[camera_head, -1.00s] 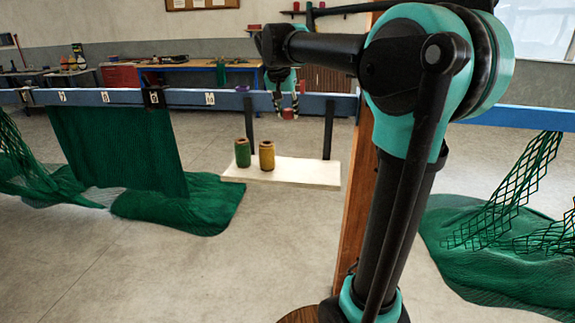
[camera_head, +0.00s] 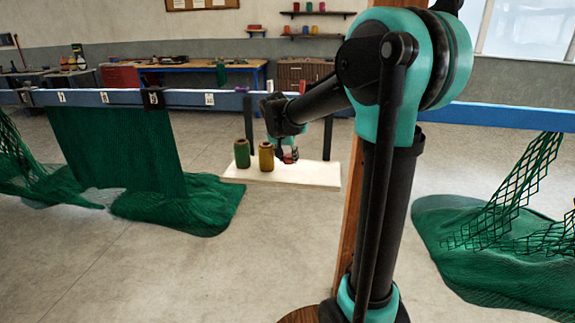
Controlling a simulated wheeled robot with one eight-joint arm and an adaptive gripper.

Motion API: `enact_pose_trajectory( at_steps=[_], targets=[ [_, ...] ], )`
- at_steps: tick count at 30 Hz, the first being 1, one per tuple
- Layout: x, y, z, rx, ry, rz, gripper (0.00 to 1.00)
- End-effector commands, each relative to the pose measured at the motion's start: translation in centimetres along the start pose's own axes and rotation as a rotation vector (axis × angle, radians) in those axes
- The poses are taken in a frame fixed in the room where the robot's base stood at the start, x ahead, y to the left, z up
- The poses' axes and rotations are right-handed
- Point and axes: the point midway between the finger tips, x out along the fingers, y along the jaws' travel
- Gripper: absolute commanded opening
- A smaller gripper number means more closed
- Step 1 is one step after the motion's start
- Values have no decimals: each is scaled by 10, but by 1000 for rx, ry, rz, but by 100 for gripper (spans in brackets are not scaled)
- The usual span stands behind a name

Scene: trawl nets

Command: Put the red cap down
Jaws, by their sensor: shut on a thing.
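The red cap (camera_head: 289,157) is small and partly hidden between the fingers of my gripper (camera_head: 288,155). My gripper is shut on it and points down, just right of the yellow spool, low over the white shelf board. I cannot tell whether the cap touches the board. The white board (camera_head: 315,175) hangs below the blue beam and bears a green spool (camera_head: 242,154) and a yellow spool (camera_head: 266,157), both upright on its left half.
The blue beam (camera_head: 215,99) runs across behind the board, with dark posts (camera_head: 328,138) beside it. Green nets (camera_head: 115,150) hang at left and lie at right (camera_head: 500,250). A wooden post (camera_head: 350,220) stands beside my arm. The board's right part is clear.

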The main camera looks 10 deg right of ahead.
Motion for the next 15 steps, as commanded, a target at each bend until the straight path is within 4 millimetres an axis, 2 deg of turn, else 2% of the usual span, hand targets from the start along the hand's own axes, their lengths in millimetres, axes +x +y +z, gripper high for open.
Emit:
enact_pose_trajectory(
  at_steps=[6, 15],
  targets=[
    [24, 0, 14, 0, 0, 0, 13],
    [26, 0, 15, 0, 0, 0, 13]
  ],
)
